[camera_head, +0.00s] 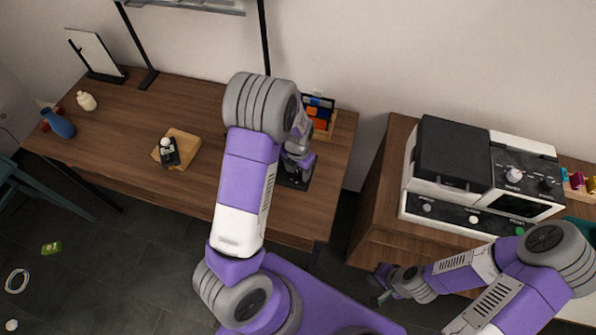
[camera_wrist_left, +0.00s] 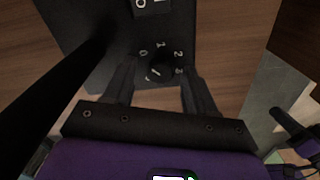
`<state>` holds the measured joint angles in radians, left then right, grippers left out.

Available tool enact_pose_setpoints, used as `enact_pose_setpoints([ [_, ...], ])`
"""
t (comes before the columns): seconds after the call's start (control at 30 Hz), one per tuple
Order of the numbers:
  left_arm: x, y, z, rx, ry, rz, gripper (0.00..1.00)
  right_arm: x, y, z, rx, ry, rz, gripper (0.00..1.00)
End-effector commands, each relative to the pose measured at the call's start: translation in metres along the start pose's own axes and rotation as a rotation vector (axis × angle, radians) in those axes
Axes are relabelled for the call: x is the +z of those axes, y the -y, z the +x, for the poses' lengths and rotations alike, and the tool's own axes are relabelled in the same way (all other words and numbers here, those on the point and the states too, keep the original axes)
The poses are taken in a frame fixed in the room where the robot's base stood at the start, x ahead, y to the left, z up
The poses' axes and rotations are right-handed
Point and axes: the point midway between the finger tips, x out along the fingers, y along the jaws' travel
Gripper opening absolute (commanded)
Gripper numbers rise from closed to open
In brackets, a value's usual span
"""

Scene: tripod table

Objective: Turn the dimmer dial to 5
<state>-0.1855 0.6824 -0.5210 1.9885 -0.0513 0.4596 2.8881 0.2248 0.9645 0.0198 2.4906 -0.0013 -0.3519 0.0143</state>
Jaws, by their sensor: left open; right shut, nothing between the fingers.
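The dimmer dial (camera_wrist_left: 160,68) is a small black knob on a black panel (camera_wrist_left: 85,35). The white digits 0, 1, 2 and 3 show around its far and right side. A pale mark shows on the knob, but I cannot tell which digit it faces. My left gripper (camera_wrist_left: 160,76) is open, with one finger on each side of the knob; I cannot tell if they touch it. In the head view the left gripper (camera_head: 294,168) is over the panel (camera_head: 293,183), and the arm hides the knob. My right gripper (camera_head: 379,287) is shut and empty, low in front of the right cabinet.
The panel lies on the wooden table (camera_head: 205,105) near its right end. A box with orange and blue items (camera_head: 318,115) stands behind my left gripper. A wooden board (camera_head: 178,150) with a small black object lies to the left. A white and black appliance (camera_head: 455,155) stands on the right cabinet.

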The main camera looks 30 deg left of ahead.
Motion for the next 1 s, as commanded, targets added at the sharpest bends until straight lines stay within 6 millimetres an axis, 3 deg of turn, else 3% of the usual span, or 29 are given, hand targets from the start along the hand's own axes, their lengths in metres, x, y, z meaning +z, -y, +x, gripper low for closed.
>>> enact_pose_setpoints([
  [0.27, 0.0001, 0.0001, 0.0015, 0.000, 0.000, 0.000, 0.56, 0.0000, 0.0000, 0.0002, 0.000, 0.000, 0.000, 0.00],
  [0.67, 0.0001, 0.0001, 0.0013, 0.000, 0.000, 0.000, 0.00, 0.0000, -0.0001, 0.0002, 0.000, 0.000, 0.000, 0.00],
  [1.0, 0.0000, 0.0000, 0.0008, 0.000, -0.001, 0.058, 0.00, 0.0001, 0.0011, -0.0028, 0.000, 0.000, 0.000, 0.00],
])
